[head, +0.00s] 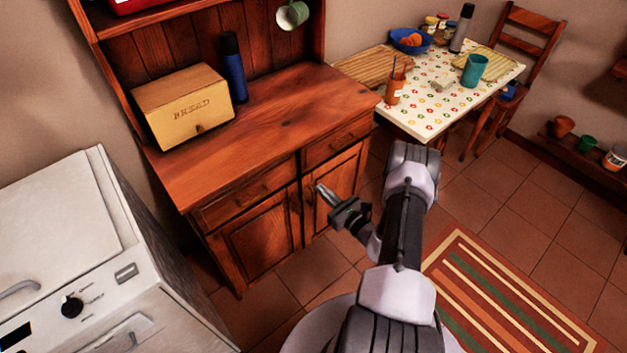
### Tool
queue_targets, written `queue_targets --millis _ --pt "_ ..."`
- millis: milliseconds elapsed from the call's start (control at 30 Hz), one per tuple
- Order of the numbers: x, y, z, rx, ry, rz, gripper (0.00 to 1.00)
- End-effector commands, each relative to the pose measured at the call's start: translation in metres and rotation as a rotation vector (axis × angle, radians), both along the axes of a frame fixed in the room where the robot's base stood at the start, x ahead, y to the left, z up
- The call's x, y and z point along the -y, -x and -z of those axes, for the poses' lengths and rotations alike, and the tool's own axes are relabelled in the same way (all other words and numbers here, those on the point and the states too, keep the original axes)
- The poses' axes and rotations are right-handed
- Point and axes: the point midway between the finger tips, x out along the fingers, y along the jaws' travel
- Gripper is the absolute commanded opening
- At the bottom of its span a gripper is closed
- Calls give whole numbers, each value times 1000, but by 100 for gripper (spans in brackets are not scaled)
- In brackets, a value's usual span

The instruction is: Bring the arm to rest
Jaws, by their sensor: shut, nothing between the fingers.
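My arm reaches forward from the bottom of the head view and bends at its far joint. My gripper (325,193) points up and to the left, in front of the wooden cabinet's right door. It is shut and holds nothing. A visible gap cannot be judged between the gripper tip and the cabinet front.
The wooden cabinet (290,120) carries a bread box (183,103) and a blue flask (234,68). A white appliance (75,230) stands at left. A table (440,105) with several items and a chair (530,45) stand back right. A striped rug (510,300) lies at right on open tiled floor.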

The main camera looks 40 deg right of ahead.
Motion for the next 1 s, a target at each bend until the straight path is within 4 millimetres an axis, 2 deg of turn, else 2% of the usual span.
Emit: queue_targets --millis 67,167,267,333,367,467,500,533,567,600,667,700,767,800,900,1000 --pt "1 12 -1 -2 -1 2 0" --pt "1 18 0 -1 -1 0 0" --pt "0 19 0 -1 1 -3 0" --pt "-6 11 -11 5 15 -43 0" --pt "-12 5 -23 10 27 -79 0" --pt "-56 -26 -88 28 113 -309 0" --pt "-84 -35 -121 31 165 -434 0" --pt "-108 -38 -144 30 209 -530 0" --pt "-132 -39 -167 29 257 -625 0" --pt "-164 -35 -196 22 327 -752 0" --pt "-213 -19 -236 8 458 -945 0" --pt "-245 -1 -260 -6 564 -1070 0" --pt "-285 33 -290 -29 743 -1243 0" --pt "-305 58 -305 -44 876 -1340 0" --pt "-333 121 -332 -77 1249 -1511 0" --pt "-334 171 -349 -88 1641 -1562 0"
